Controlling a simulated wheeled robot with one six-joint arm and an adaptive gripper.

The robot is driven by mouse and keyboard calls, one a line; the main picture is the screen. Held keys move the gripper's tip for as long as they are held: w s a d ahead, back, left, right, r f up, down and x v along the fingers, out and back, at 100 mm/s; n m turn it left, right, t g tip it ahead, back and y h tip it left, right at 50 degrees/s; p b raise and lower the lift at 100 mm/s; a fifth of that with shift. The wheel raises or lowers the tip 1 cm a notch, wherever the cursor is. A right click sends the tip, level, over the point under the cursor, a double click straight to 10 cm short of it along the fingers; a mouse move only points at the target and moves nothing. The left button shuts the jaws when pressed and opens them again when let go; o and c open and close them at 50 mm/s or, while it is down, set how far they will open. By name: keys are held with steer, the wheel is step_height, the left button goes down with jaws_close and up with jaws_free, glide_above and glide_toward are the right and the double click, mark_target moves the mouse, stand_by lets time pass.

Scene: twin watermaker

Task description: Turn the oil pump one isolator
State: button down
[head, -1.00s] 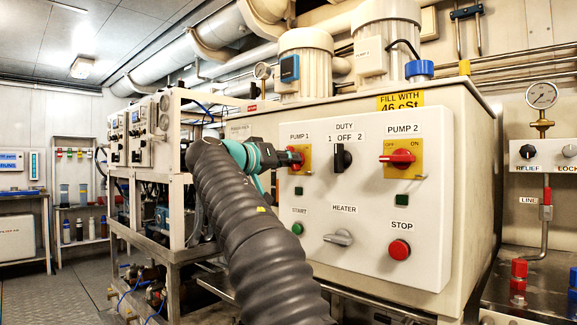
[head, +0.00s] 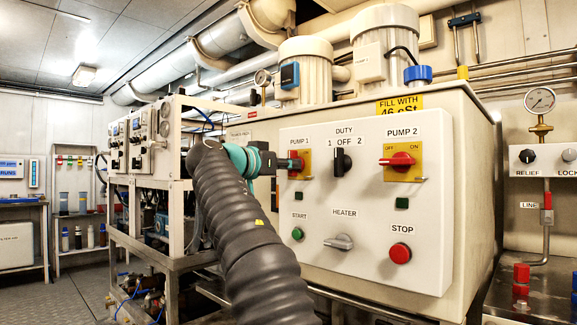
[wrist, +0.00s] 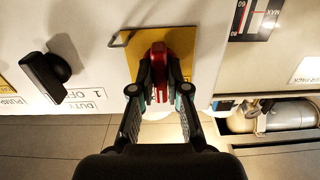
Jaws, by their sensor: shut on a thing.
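The pump 1 isolator (head: 294,164) is a red handle on a yellow plate (head: 306,158), at the upper left of the white control panel (head: 340,258). In the wrist view the red handle (wrist: 159,60) sits between my fingers, in front of the yellow plate (wrist: 190,42). My gripper (head: 284,164) reaches it from the left in the head view. In the wrist view my gripper (wrist: 160,88) is shut on the red handle, one finger on each side. The fingers hide part of the handle, and its exact angle is hard to tell in the head view.
The black duty switch (head: 343,161) is right of pump 1, and shows in the wrist view (wrist: 45,76). The red pump 2 isolator (head: 398,160), green start button (head: 297,234), grey heater switch (head: 339,242) and red stop button (head: 400,253) share the panel.

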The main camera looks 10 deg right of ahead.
steer(key=c, duration=1.2)
jaws_free()
steer(key=shift+o, duration=0.2)
steer(key=shift+a, duration=0.1)
steer(key=v, duration=1.2)
